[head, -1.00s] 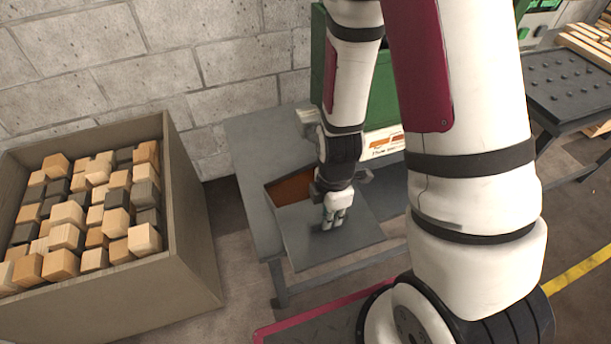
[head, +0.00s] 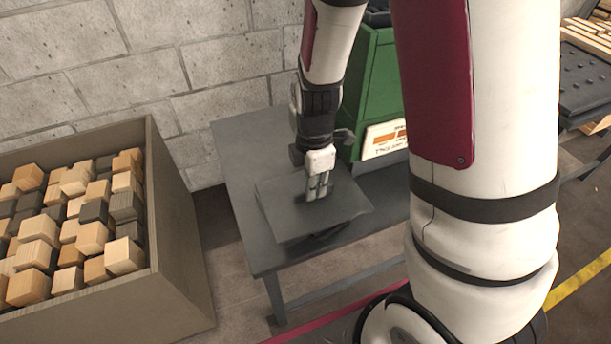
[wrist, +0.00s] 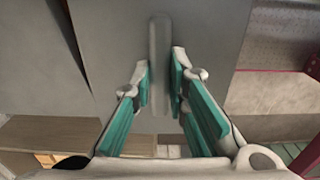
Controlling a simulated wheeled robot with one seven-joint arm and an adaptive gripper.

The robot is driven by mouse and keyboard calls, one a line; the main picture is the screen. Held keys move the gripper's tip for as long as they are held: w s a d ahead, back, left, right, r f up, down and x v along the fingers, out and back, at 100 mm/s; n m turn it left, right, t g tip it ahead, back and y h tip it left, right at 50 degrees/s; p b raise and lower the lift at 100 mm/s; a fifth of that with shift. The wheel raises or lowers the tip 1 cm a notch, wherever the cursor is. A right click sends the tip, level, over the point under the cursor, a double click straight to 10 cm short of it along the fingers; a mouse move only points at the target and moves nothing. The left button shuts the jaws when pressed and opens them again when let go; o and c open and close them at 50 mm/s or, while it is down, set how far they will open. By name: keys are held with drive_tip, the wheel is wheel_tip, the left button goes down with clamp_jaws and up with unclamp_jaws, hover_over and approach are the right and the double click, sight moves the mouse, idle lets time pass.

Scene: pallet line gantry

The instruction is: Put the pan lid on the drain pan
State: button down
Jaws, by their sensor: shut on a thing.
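The pan lid (head: 277,212) is a flat grey square plate with a bar handle, and in the wrist view the lid (wrist: 110,50) fills the upper middle. My gripper (head: 318,188) is above the lid, shut on its handle (wrist: 159,50). In the wrist view the green-padded fingers of my gripper (wrist: 160,88) stand on either side of the handle. The drain pan is hidden under the lid in the head view. A dark strip shows below the lid's front edge; I cannot tell whether it is pan or shadow, or whether the lid touches the pan.
The grey table (head: 240,165) has bare surface to the left of the lid. A green machine (head: 372,85) stands on the right behind my gripper. A large bin (head: 178,265) of wooden blocks stands to the left of the table, and a block wall (head: 215,60) is behind.

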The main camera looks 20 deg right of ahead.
drive_tip(key=w, duration=0.3)
drive_tip(key=shift+w, duration=0.3)
drive_tip(key=shift+w+f, duration=0.25)
drive_tip(key=shift+w, duration=0.1)
drive_tip(key=shift+s+f, duration=0.1)
drive_tip(key=shift+f, duration=0.4)
drive_tip(key=shift+f+b, duration=0.2)
drive_tip(key=shift+b, duration=0.15)
drive_tip(key=c, duration=1.6)
unclamp_jaws()
drive_tip(key=shift+o, duration=0.2)
drive_tip(key=shift+r, duration=0.1)
